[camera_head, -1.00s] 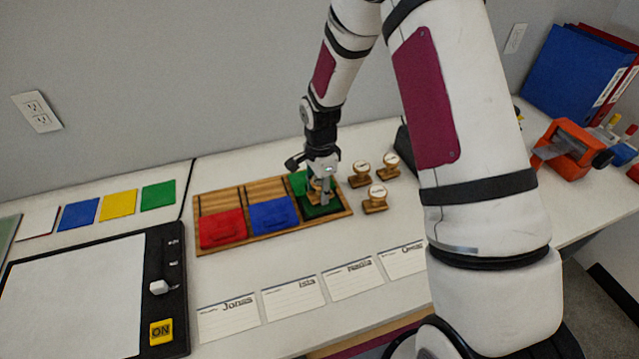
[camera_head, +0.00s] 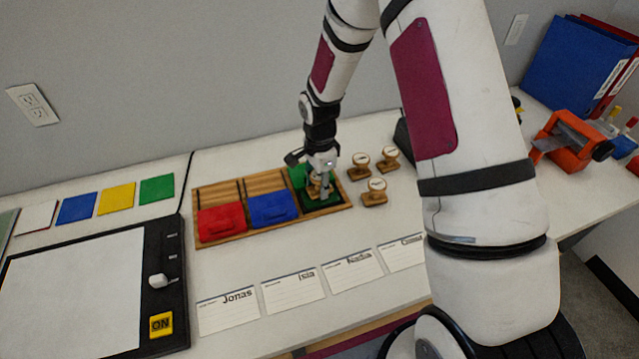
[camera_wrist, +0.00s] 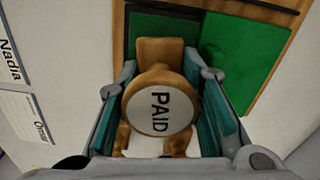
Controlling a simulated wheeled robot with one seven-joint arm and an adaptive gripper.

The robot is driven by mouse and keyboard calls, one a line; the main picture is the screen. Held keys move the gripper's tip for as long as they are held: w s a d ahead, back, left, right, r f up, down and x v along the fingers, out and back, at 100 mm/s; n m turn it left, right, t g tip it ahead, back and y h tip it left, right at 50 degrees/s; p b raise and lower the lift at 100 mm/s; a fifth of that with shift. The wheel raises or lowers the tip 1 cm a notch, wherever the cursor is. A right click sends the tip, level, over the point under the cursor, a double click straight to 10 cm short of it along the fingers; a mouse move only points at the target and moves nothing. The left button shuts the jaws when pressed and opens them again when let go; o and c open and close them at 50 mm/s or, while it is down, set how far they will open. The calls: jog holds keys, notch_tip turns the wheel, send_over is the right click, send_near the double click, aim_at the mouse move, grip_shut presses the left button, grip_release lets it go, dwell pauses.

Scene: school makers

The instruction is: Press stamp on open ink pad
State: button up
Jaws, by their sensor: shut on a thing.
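My gripper (camera_head: 321,190) is shut on a wooden stamp (camera_wrist: 160,100) whose round white top reads PAID. The stamp is upright, with a finger on each side of it in the wrist view. It is at the open green ink pad (camera_head: 320,206), in the right part of the wooden tray (camera_head: 338,202). The pad's raised green lid (camera_head: 297,176) shows behind and left of the gripper. The stamp's underside is hidden, so I cannot tell whether it touches the pad.
A red ink pad (camera_head: 222,221) and a blue ink pad (camera_head: 272,209) sit closed in the tray. Three other stamps (camera_head: 375,192) stand to the right. Name cards (camera_head: 292,292) lie in front. A black-framed board (camera_head: 80,295) is at left.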

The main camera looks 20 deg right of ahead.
jog(key=shift+f, duration=0.35)
dwell(0.7)
jog(key=shift+r+p, duration=0.8)
jog(key=shift+r, duration=1.75)
jog(key=shift+f, duration=0.1)
jog(key=shift+f+m+b, duration=0.8)
jog(key=shift+f+b, duration=0.05)
jog(key=shift+f, duration=1.15)
jog(key=shift+f, duration=0.55)
jog(key=shift+s+f+b, duration=0.15)
jog(key=shift+f+b, duration=0.2)
grip_shut()
jog(key=shift+r, duration=0.15)
